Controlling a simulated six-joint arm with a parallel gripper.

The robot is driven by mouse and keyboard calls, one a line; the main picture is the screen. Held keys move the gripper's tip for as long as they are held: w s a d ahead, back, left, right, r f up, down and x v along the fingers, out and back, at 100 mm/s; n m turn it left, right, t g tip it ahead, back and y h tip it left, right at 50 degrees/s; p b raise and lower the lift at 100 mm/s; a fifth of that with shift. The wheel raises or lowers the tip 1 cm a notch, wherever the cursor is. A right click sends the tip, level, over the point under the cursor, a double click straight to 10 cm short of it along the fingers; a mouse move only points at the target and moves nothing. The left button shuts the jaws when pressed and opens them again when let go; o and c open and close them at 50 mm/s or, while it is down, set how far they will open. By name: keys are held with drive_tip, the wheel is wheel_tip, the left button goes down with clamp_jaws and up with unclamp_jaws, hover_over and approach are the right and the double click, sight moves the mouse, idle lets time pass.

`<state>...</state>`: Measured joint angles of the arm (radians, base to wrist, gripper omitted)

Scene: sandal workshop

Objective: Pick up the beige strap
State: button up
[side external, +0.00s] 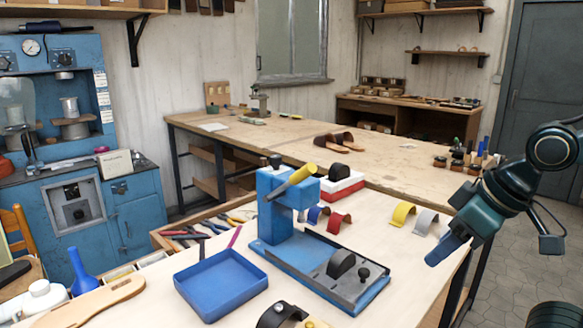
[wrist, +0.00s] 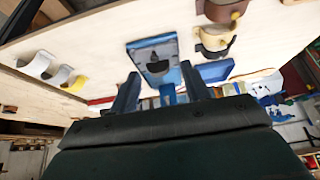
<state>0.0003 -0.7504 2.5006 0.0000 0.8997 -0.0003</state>
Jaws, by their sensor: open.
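The beige strap (wrist: 213,38) is a curved tan piece in the wrist view, at upper right on the pale bench top, right beside a brown strap (wrist: 221,10). In the side view a beige piece (side external: 292,313) at the bottom edge, partly cut off by the frame beside a dark strap (side external: 270,316), looks like it. My gripper (side external: 447,248) hangs above the right edge of the bench, apart from the straps. In the wrist view my gripper (wrist: 160,88) shows two blue fingers spread apart with nothing held between them.
The blue press (side external: 283,215) stands mid-bench, between my gripper and the blue tray (side external: 222,285). Yellow (side external: 402,212) and grey (side external: 427,221) straps lie on the bench's right side. Red (side external: 340,222) and blue straps sit by the press. Sandals (side external: 340,142) lie farther back.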

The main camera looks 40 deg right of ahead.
drive_tip(key=n+g+y, duration=0.5)
drive_tip(key=n+g, duration=0.1)
drive_tip(key=n, duration=1.3)
approach(310, 321)
drive_tip(key=shift+d+r, duration=0.2)
drive_tip(key=shift+r, duration=0.85)
drive_tip(key=shift+m+h, duration=0.3)
drive_tip(key=shift+x, duration=4.3)
